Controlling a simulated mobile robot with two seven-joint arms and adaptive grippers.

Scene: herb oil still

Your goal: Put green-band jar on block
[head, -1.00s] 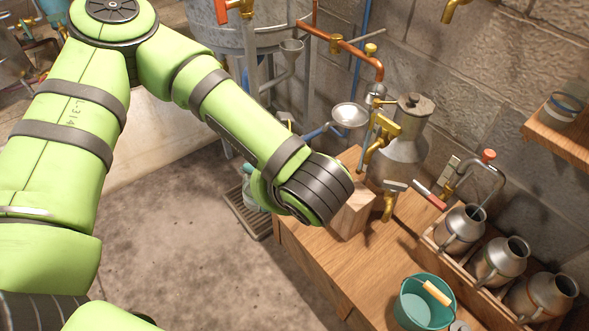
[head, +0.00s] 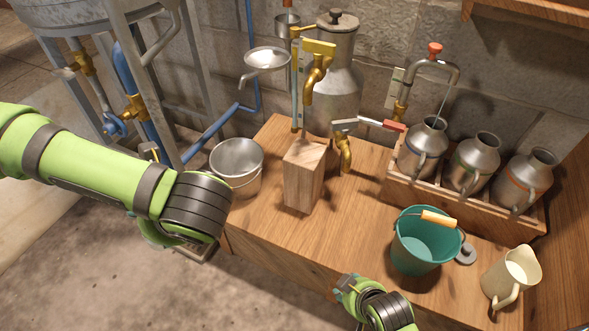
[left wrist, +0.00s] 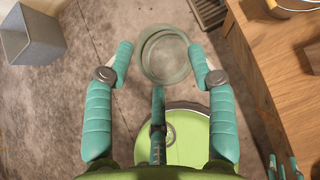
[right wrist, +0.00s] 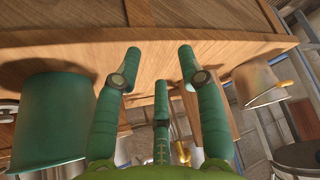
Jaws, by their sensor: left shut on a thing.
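A clear round glass jar (left wrist: 165,56) is between the fingers of my left gripper (left wrist: 160,54), which is shut on it above the floor. No coloured band shows on it from this angle. In the head view my left wrist hides the jar and fingers. The wooden block (head: 304,178) stands upright on the bench under the brass spout (head: 315,78), to the right of my left arm; its visible top is bare. My right gripper (right wrist: 159,54) is open and empty at the bench's front edge; it shows at the bottom of the head view (head: 346,287).
A metal bucket (head: 237,166) stands left of the block. A teal bucket (head: 425,245) and a cream jug (head: 508,279) stand at the right. Several metal cans, including a green-banded one (head: 473,165), stand in a wooden crate (head: 462,208). A large can (head: 335,80) is behind the block.

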